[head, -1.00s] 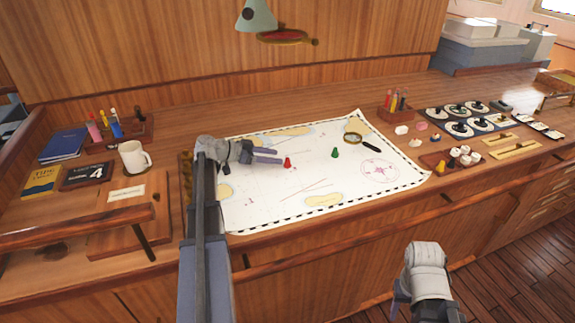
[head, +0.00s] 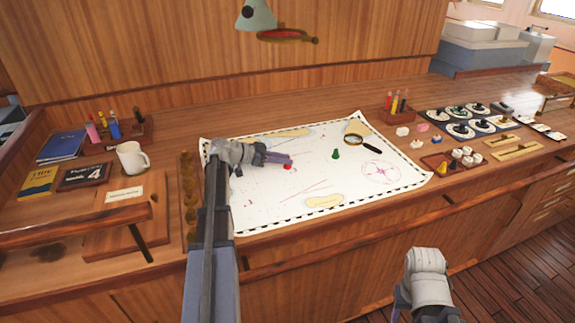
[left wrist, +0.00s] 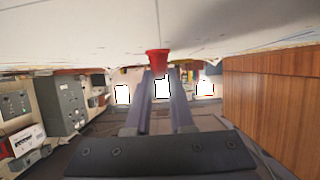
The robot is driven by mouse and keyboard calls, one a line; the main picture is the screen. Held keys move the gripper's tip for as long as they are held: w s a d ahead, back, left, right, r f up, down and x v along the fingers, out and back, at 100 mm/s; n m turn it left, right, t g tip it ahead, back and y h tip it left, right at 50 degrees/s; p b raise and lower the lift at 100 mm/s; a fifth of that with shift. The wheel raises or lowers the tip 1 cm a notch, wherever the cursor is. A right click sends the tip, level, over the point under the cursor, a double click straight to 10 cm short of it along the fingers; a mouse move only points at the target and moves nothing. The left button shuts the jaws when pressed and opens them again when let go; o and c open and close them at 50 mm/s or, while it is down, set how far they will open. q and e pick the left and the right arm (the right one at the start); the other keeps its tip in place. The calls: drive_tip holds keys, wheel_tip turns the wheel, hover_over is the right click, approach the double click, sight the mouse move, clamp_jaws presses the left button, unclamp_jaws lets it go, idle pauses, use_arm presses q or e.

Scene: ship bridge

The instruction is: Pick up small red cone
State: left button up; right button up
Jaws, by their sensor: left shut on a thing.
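The small red cone (head: 287,166) is on the white chart (head: 270,210), mostly hidden behind my left gripper's fingers in the head view. My left gripper (head: 282,161) is low over the chart and shut on the cone. In the left wrist view the red cone (left wrist: 157,58) sits at the tips of the two fingers (left wrist: 158,80), against the pale chart surface. A green cone (head: 335,154) stands apart on the chart to the right. My right arm shows at the lower right, below the counter's front edge; its fingertips are not clearly seen.
A magnifying glass (head: 355,141) lies on the chart's right part. A white mug (head: 132,157) and books are at left. The chart's front middle is clear.

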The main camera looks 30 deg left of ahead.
sight(284, 167)
use_arm(q)
drive_tip(key=shift+r, duration=0.15)
clamp_jaws()
wheel_tip(284, 167, up, 10)
drive_tip(key=p, duration=1)
drive_tip(key=shift+d, duration=0.1)
